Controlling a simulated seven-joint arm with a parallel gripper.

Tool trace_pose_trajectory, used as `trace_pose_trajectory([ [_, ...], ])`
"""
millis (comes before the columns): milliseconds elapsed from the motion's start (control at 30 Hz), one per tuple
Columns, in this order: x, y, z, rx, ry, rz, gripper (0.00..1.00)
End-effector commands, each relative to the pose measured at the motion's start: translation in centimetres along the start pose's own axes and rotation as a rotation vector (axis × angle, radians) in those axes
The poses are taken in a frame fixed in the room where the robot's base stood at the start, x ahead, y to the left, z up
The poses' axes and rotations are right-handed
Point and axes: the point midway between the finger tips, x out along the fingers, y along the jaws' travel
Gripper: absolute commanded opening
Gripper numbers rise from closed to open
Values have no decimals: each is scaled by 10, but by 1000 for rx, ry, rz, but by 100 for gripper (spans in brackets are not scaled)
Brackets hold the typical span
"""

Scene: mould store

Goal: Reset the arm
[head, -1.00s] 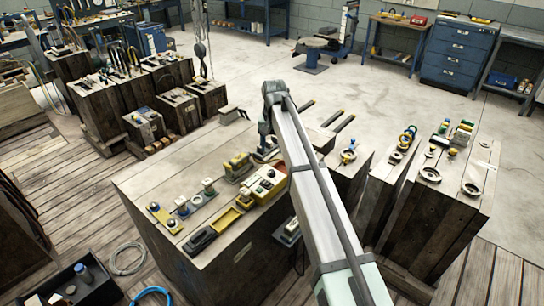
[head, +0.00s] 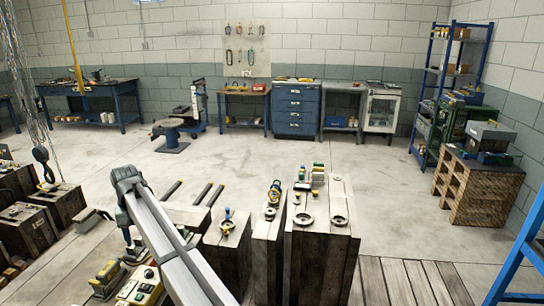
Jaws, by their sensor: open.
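My arm (head: 170,240) reaches from the bottom of the head view up and to the left, then bends down at a grey joint (head: 128,185). My gripper (head: 134,250) hangs below this joint, small and dark, close above or beside the yellow-and-grey devices on the near wooden block. It is open, and I see nothing held in it. Its fingertips are too small to make out clearly. A yellow control box (head: 140,287) lies just below it, partly cut by the frame and beside my arm.
Wooden blocks (head: 322,262) with rings and small fittings stand right of my arm; darker blocks (head: 60,205) stand left. Blue drawers (head: 296,108), a blue shelf rack (head: 428,110) and a wooden crate (head: 478,190) line the back and right. The concrete floor (head: 390,205) between is clear.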

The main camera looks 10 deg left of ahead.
Motion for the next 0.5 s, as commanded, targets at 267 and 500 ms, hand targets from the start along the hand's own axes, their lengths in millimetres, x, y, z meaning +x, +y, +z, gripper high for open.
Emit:
trace_pose_trajectory([
  [267, 0, -4, -17, -134, 144, -31, 55],
  [500, 27, 8, 19, -220, 262, -40, 55],
])
